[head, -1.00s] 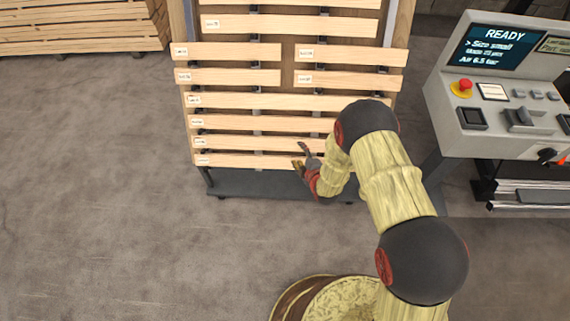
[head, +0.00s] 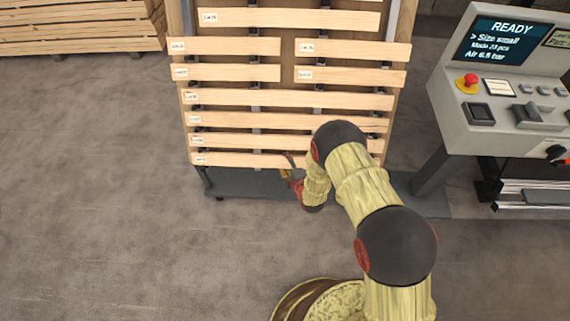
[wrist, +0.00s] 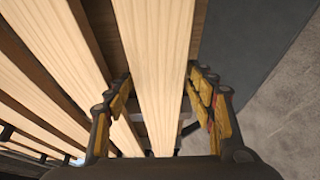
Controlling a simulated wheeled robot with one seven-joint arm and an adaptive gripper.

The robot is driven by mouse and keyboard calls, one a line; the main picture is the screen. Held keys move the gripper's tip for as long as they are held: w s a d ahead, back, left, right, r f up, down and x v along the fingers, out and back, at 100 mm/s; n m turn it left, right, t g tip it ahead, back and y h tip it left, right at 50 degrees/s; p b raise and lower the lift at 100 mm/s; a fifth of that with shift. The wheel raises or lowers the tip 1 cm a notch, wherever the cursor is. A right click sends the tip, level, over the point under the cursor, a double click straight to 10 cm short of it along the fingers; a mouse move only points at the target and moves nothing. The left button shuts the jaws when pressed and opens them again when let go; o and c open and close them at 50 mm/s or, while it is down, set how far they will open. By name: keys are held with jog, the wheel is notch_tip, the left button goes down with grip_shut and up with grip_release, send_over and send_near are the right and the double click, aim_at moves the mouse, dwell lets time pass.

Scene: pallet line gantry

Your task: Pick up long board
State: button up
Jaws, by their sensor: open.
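Several long pale boards lie across a rack, each with a small white label near its left end. The lowest long board (head: 235,160) is closest to my gripper (head: 291,170), which is at its front edge in the head view. In the wrist view, my gripper (wrist: 165,105) is open, with one finger on each side of a long board (wrist: 155,50). The board runs between the fingers, and I see gaps beside it. My arm hides the right part of the lowest boards in the head view.
Shorter boards (head: 225,46) sit in pairs higher on the rack. The dark rack base (head: 240,184) juts out below. A control console (head: 490,120) stands at the right. A stack of boards (head: 80,30) is at the back left. The floor at left is clear.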

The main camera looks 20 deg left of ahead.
jog(key=shift+w+a+f, duration=0.1)
jog(key=shift+w+a, duration=0.1)
jog(key=shift+c, duration=1.2)
jog(key=c, duration=1.1)
jog(key=shift+c, duration=0.2)
